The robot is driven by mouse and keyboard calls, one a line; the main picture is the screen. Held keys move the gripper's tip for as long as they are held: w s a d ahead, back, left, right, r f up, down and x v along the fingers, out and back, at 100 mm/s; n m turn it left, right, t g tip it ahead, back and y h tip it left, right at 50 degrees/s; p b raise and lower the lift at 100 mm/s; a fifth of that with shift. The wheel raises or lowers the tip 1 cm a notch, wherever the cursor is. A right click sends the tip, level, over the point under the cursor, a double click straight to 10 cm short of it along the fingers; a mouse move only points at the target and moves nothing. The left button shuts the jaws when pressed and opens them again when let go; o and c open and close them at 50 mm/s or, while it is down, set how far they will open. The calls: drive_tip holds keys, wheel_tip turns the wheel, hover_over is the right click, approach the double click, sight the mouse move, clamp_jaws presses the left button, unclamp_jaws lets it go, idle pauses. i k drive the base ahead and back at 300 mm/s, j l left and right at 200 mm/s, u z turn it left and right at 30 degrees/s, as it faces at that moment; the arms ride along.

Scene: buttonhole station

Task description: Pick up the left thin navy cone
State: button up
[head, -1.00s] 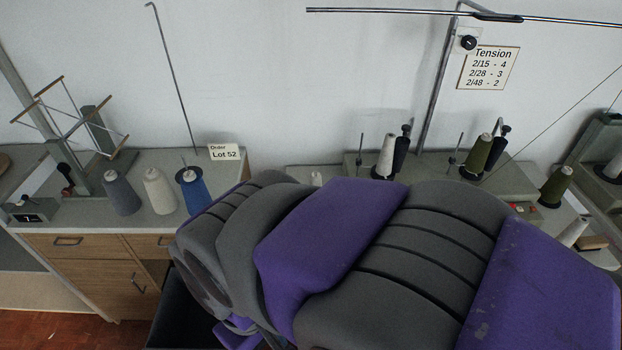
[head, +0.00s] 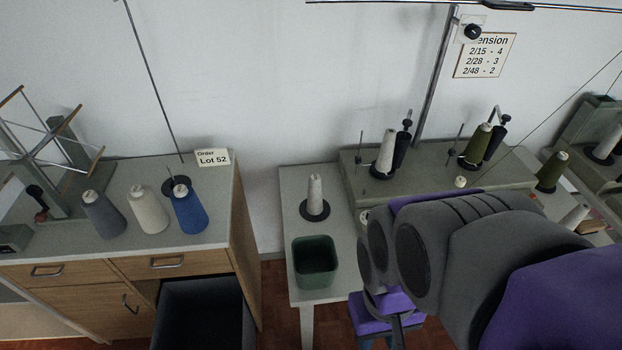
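Two thin, dark, navy-looking cones stand on the grey machine bed at the back. The left thin dark cone (head: 402,152) is upright, just right of and partly behind a pale grey cone (head: 386,152). The right thin dark cone (head: 496,138) stands beside an olive cone (head: 477,146). My gripper (head: 388,318) shows only in part at the bottom of the head view, below my purple and grey arm. It is well in front of and below the cones, apart from them. Its fingertips are not clear, so its opening cannot be told.
A side table (head: 290,200) holds a pale cone (head: 315,196) and a green bin (head: 315,262). On the left cabinet (head: 60,240) stand a grey cone (head: 103,214), a cream cone (head: 149,210) and a blue cone (head: 188,210). A dark open bin (head: 200,310) is below.

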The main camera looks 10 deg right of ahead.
sight(314, 205)
drive_tip(key=i+l+u, duration=0.15)
drive_tip(key=l+u, duration=0.25)
drive_tip(key=l, duration=0.3)
drive_tip(key=l+u, duration=0.35)
drive_tip(key=l, duration=0.35)
drive_tip(key=l+u, duration=0.4)
drive_tip(key=l, duration=0.35)
